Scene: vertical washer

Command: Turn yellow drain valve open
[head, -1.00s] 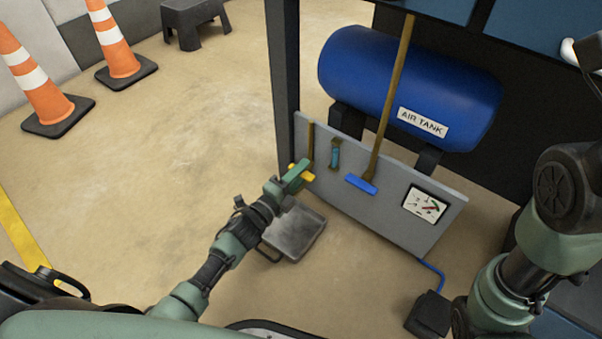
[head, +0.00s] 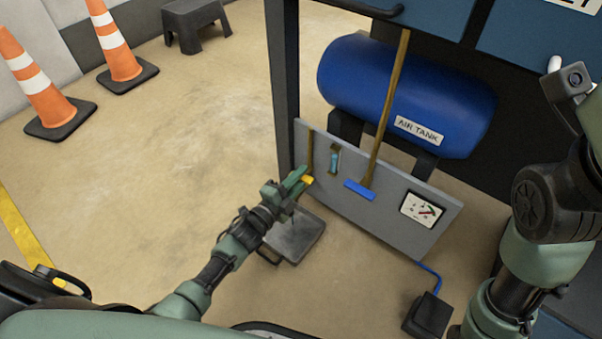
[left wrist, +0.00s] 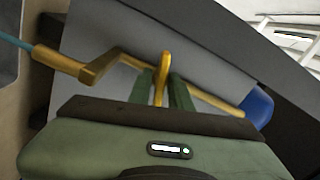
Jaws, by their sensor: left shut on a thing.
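The yellow drain valve handle (head: 307,180) sits low at the left end of the grey panel (head: 385,222). My left gripper (head: 300,180) is at the handle and covers much of it. In the left wrist view the yellow handle (left wrist: 163,68) stands upright between the two green fingers of my left gripper (left wrist: 162,90), which are shut on it. The valve's body and stem are mostly hidden. My right arm shows at the right of the head view, but its gripper fingers do not show.
A teal-handled valve (head: 334,158) and a blue-handled valve (head: 361,190) are on the same panel, with a gauge (head: 422,209) to the right. A blue air tank (head: 405,97) is behind. A grey tray (head: 296,237) lies on the floor below. Cones (head: 39,82) stand far left.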

